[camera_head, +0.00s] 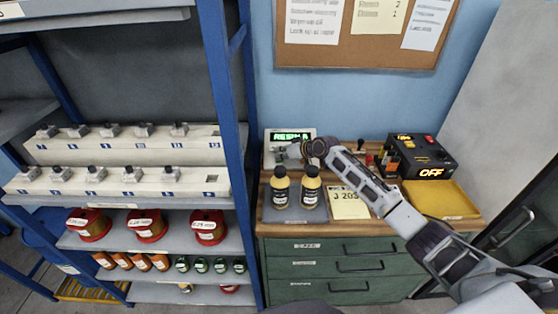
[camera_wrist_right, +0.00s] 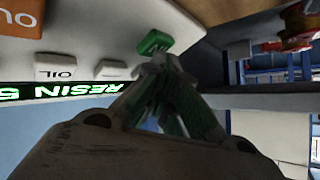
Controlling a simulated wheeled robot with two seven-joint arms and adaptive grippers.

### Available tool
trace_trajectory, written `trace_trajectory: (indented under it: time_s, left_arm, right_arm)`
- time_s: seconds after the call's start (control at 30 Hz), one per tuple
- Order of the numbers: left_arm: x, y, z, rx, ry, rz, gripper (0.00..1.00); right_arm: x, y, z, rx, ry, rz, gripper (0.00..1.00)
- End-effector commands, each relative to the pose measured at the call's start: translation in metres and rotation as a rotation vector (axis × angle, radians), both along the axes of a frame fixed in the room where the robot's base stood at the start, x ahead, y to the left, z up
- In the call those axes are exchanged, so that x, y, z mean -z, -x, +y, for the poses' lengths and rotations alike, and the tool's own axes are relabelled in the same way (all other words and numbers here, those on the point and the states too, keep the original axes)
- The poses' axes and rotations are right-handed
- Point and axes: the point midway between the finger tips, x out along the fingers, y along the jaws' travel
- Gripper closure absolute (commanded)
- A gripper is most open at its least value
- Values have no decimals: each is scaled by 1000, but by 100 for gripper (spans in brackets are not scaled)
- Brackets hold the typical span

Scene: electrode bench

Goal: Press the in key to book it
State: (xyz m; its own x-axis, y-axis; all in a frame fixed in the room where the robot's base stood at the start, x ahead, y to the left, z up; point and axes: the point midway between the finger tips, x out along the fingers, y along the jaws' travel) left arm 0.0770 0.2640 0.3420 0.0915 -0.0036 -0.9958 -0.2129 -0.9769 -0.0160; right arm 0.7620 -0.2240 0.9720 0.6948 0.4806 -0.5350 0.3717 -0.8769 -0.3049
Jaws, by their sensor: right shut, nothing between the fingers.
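The booking terminal (camera_head: 271,136) stands at the back left of the bench, its green display (camera_head: 292,136) lit. In the right wrist view the picture is turned over, and the display (camera_wrist_right: 50,91) reads RESIN and a 5, cut off by the frame edge. A green key (camera_wrist_right: 157,42) lies just beyond my right fingertips (camera_wrist_right: 160,62); its label cannot be read. I cannot tell whether they touch it. An orange key (camera_wrist_right: 20,18) and a white OIL key (camera_wrist_right: 55,67) are beside it. My right gripper (camera_head: 294,152) is shut and empty, covering the terminal's front. My left gripper is out of view.
A yellow note (camera_head: 349,202), a black box showing OFF (camera_head: 424,156) and a yellow tray (camera_head: 440,199) lie to the right. A blue-framed shelf (camera_head: 220,90) stands close on the left.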

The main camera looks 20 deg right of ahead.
Motion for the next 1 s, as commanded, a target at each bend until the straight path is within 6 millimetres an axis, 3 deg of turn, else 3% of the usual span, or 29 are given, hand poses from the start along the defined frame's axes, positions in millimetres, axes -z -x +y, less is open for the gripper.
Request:
trace_trajectory:
  time_s: [0.7, 1.0]
  left_arm:
    - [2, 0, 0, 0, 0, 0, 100]
    - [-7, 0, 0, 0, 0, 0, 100]
  right_arm:
    - [4, -1, 0, -1, 1, 2, 100]
    - [-4, 2, 0, -1, 1, 2, 100]
